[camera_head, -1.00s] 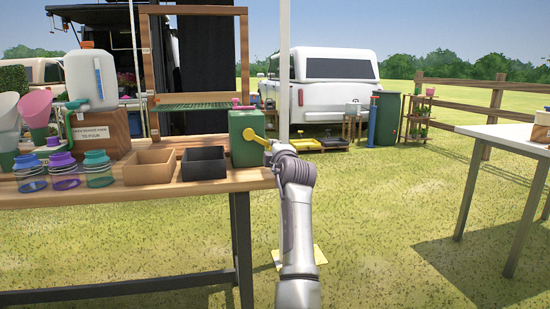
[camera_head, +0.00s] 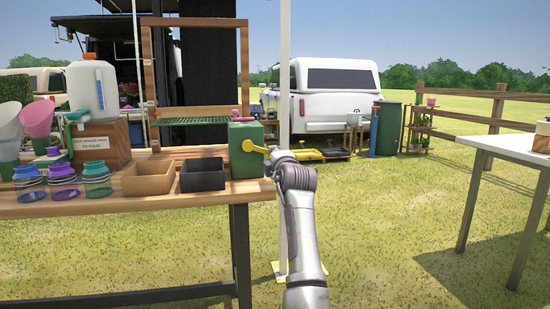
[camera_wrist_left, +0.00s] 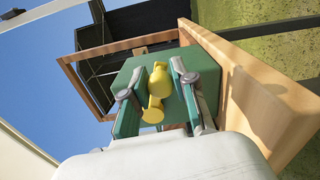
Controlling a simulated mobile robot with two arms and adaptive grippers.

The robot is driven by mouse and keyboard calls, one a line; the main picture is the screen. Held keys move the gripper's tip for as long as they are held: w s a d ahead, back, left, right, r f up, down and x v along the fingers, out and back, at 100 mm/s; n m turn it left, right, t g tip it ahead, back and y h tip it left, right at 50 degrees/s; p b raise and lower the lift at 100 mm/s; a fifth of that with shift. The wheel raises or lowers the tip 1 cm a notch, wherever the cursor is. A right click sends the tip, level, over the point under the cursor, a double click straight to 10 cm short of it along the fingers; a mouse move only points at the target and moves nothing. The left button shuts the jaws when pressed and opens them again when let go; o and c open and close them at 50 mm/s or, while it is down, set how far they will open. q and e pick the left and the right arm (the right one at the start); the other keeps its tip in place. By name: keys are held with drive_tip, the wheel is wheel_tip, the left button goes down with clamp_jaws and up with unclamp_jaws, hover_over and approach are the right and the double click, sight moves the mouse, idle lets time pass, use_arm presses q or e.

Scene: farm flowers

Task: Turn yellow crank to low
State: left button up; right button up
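The yellow crank (camera_head: 256,147) sits on the front of a green box (camera_head: 246,162) at the right end of the wooden table. In the head view its free end points right and slightly down, next to my arm. In the left wrist view the crank (camera_wrist_left: 157,88) lies between the two fingers of my left gripper (camera_wrist_left: 156,106). Gaps show on both sides of it, so the gripper is open around it, not clamped. In the head view my left gripper's fingertips are mostly hidden behind its wrist. My right gripper is not in view.
A black bin (camera_head: 203,175) and a brown bin (camera_head: 148,178) stand left of the green box. Several coloured jars (camera_head: 63,182) are farther left. A white pole (camera_head: 284,80) rises behind the crank. Open grass lies right of the arm, before a white table (camera_head: 510,143).

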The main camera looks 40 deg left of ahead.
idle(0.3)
use_arm(q)
drive_tip(key=v, duration=0.7)
drive_tip(key=shift+s+d, duration=0.15)
drive_tip(key=shift+d, duration=0.05)
idle(0.3)
